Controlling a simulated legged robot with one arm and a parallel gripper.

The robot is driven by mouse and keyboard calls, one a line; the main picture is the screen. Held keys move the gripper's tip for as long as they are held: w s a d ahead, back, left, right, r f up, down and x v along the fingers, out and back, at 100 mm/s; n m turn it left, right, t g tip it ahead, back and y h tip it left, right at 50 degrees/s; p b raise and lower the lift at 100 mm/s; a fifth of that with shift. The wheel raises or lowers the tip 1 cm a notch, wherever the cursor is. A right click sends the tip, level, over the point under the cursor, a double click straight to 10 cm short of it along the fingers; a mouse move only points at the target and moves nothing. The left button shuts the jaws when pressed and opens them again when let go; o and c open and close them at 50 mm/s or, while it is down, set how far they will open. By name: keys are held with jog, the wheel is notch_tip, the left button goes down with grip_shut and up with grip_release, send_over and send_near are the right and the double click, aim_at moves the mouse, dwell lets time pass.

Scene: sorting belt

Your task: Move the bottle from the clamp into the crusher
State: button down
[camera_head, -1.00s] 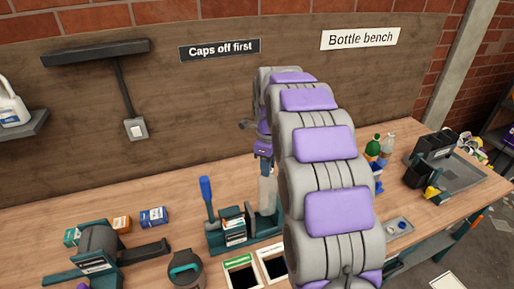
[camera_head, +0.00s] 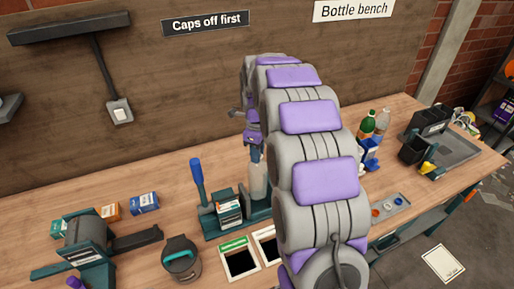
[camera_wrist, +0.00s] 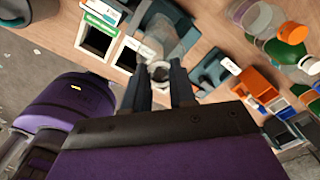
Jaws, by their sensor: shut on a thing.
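A clear bottle (camera_head: 258,182) stands upright at the right part of the teal clamp (camera_head: 222,215), which has a blue-handled lever. My gripper (camera_head: 255,146) is at the bottle's top, partly hidden by my arm. In the wrist view my gripper (camera_wrist: 159,78) is shut on the bottle's neck, which looks uncapped. The clear body (camera_wrist: 170,38) extends beyond the fingers into the clamp area. A teal machine with a grey drum and long lever (camera_head: 88,238) stands at the left and may be the crusher; I cannot tell for certain.
A black machine (camera_head: 428,130) stands far right. Small boxes (camera_head: 144,203) lie left.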

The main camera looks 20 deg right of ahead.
aim_at(257, 167)
jog(key=shift+f+b, duration=1.45)
jog(key=shift+f, duration=2.8)
jog(key=c, duration=0.8)
grip_release()
jog(key=shift+c, duration=0.2)
jog(key=shift+p, duration=0.3)
